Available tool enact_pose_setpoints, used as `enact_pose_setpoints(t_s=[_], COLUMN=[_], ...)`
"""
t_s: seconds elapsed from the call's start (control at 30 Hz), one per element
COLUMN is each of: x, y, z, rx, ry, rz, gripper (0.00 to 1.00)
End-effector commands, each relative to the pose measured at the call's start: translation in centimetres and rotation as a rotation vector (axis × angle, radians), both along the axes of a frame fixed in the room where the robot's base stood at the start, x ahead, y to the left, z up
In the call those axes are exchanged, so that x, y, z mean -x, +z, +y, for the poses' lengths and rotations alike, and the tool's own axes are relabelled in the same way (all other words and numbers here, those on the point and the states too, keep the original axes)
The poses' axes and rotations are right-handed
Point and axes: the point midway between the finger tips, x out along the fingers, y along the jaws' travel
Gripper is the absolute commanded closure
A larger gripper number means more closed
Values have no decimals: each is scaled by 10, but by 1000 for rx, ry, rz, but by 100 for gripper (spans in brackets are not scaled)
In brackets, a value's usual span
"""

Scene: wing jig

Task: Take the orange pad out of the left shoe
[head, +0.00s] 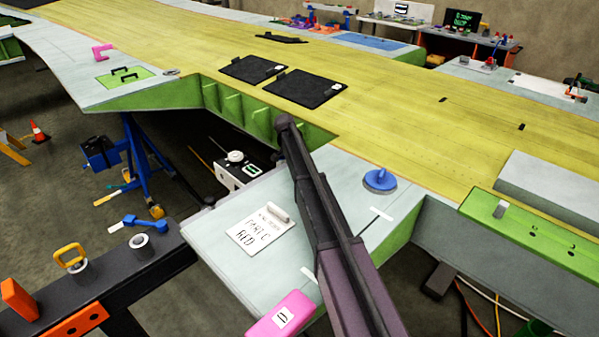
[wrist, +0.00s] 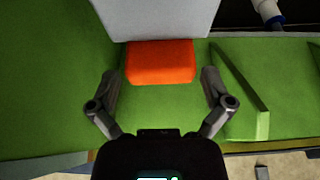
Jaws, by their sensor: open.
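An orange pad (wrist: 160,62) lies on a green surface in the wrist view, at the lower edge of a pale grey block or panel (wrist: 155,18). My gripper (wrist: 160,76) is open, with one finger on either side of the pad's near end and apart from it. Nothing is between the fingers. I cannot tell which part is the left shoe. In the head view my dark arm (head: 335,230) crosses the grey wing panel, and my gripper does not show clearly there. The pad is not visible in that view.
A slanted green rib (wrist: 243,92) stands right of my gripper. The head view shows a blue round-handled part (head: 380,180), a white lettered card (head: 260,230) and a pink block (head: 281,316) near my arm. A dark beam with orange parts (head: 75,320) stands at lower left.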

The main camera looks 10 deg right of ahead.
Motion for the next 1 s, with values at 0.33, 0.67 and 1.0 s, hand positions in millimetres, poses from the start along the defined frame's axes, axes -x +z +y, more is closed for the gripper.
enact_pose_setpoints(t_s=[0.33, 0.67, 1.0], x=[-6, -7, -7], y=[-25, -25, -25], z=[-7, -8, -8], rx=[0, 0, 0], ry=[0, 1, 0], rz=[0, 0, 0], gripper=[0, 0, 0])
